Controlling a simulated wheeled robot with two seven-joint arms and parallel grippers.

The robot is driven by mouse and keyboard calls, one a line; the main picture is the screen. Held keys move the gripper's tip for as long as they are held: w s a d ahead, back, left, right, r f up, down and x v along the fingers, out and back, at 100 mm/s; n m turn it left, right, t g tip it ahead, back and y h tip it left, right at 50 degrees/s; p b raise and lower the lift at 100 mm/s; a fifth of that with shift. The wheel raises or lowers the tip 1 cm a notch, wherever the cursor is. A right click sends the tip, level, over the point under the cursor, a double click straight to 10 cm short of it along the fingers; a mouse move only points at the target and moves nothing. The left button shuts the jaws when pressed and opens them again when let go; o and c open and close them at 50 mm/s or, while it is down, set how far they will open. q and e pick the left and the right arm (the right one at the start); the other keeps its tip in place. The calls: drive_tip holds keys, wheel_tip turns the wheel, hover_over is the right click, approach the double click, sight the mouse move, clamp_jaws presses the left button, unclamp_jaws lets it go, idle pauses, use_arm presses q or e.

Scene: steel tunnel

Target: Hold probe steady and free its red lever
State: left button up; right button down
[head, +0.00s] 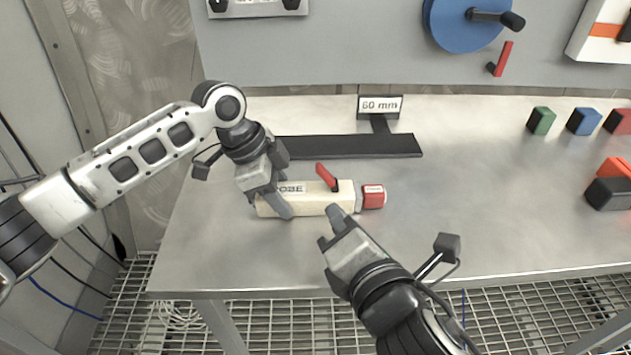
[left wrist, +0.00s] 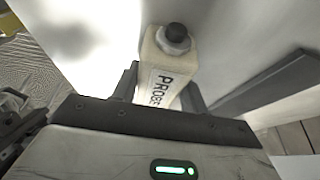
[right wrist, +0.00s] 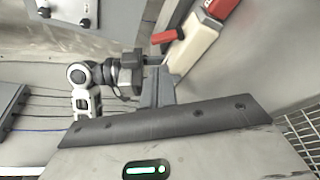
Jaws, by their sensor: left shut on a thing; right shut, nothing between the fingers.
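The probe (head: 312,203) is a cream block lettered PROBE, lying on the steel table with a red end cap (head: 373,196) at its right. Its red lever (head: 326,177) stands tilted on top of the body. My left gripper (head: 272,200) is shut on the probe's left part; the left wrist view shows the probe (left wrist: 163,75) between the fingers. My right gripper (head: 333,228) is shut and empty, just in front of the probe's right part. The right wrist view shows the red lever (right wrist: 166,37) and the probe (right wrist: 195,40) beyond the closed fingers.
A black bar (head: 350,146) and a 60 mm sign (head: 380,106) lie behind the probe. Coloured blocks, among them a green one (head: 541,121), stand at the right. A wall panel with a blue disc (head: 465,22) rises behind. The table's middle right is clear.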

sight(321, 174)
drive_tip(key=shift+s+a, duration=0.15)
drive_tip(key=x, duration=1)
drive_tip(key=shift+d+r+m, duration=0.15)
drive_tip(key=shift+d+m, duration=0.1)
drive_tip(key=shift+m, duration=0.15)
idle(0.5)
drive_tip(key=m, duration=0.1)
drive_tip(key=d+m+t+y, duration=0.1)
drive_tip(key=shift+r+m, duration=0.35)
drive_tip(key=shift+m, duration=0.05)
drive_tip(key=m, duration=0.1)
drive_tip(key=d+m+t, duration=0.1)
drive_tip(key=m, duration=0.2)
drive_tip(key=shift+d+r+m+t+y, duration=0.3)
drive_tip(key=shift+d+m+y, duration=0.05)
drive_tip(key=shift+m+y, duration=0.05)
drive_tip(key=shift+v, duration=3.7)
